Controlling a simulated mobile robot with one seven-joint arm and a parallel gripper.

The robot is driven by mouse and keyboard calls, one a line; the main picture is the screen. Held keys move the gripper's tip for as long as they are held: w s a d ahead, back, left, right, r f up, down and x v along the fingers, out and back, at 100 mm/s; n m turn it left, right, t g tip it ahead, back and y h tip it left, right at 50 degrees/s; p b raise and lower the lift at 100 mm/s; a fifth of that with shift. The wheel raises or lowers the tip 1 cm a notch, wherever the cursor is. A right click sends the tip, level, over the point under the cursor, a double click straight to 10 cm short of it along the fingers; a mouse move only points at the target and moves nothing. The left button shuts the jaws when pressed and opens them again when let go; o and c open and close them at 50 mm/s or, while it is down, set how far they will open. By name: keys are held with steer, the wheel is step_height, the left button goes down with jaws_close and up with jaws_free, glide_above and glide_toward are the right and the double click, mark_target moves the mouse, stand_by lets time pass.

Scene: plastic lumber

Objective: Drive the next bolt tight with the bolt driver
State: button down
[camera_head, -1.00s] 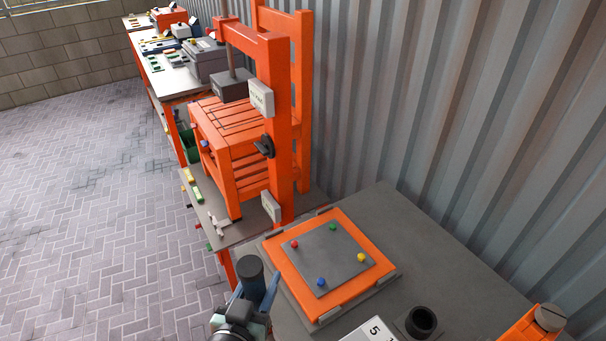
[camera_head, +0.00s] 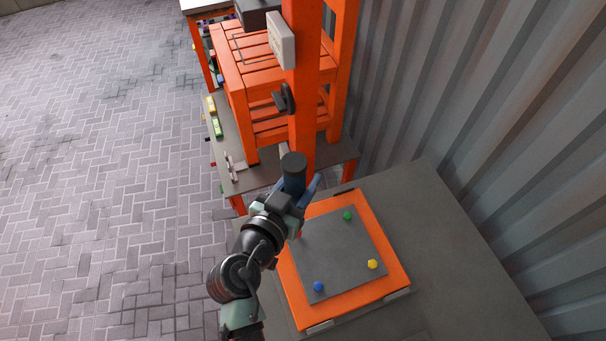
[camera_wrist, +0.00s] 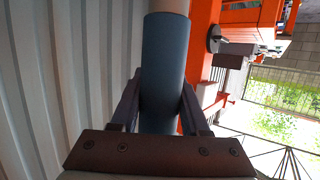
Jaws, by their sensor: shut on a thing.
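My gripper (camera_head: 297,190) is shut on the bolt driver (camera_head: 293,166), a dark blue-grey cylinder held upright. The driver also shows between the two fingers in the wrist view (camera_wrist: 163,70). They are at the far left corner of a grey plate (camera_head: 335,255) set on an orange base (camera_head: 401,288). A green bolt (camera_head: 347,216), a yellow bolt (camera_head: 373,264) and a blue bolt (camera_head: 318,287) stand at the other corners. A sliver of the red bolt (camera_head: 299,235) shows beside my arm. The driver's lower end is hidden, so contact with the bolt cannot be told.
The grey bench top (camera_head: 440,240) is clear right of the base. An orange press frame (camera_head: 303,100) rises close behind the gripper, with an orange slatted crate (camera_head: 262,62) beside it. A corrugated metal wall (camera_head: 480,110) bounds the right side. Paved floor lies left.

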steer(key=shift+w+f+b, duration=0.1)
steer(key=shift+w+b, duration=0.05)
steer(key=shift+b, duration=0.25)
step_height(320, 180, down, 5)
steer(key=b, duration=0.6)
steer(key=shift+f, duration=0.2)
steer(key=shift+d+b, duration=0.1)
steer(key=shift+b, duration=0.45)
stand_by(0.8)
steer(key=shift+s+f+b, duration=0.2)
steer(key=shift+f+b, duration=1.25)
steer(key=shift+f, duration=0.05)
stand_by(1.3)
steer(key=shift+w+r+p, duration=0.15)
steer(key=shift+r+p, duration=1.65)
steer(key=shift+r, duration=0.9)
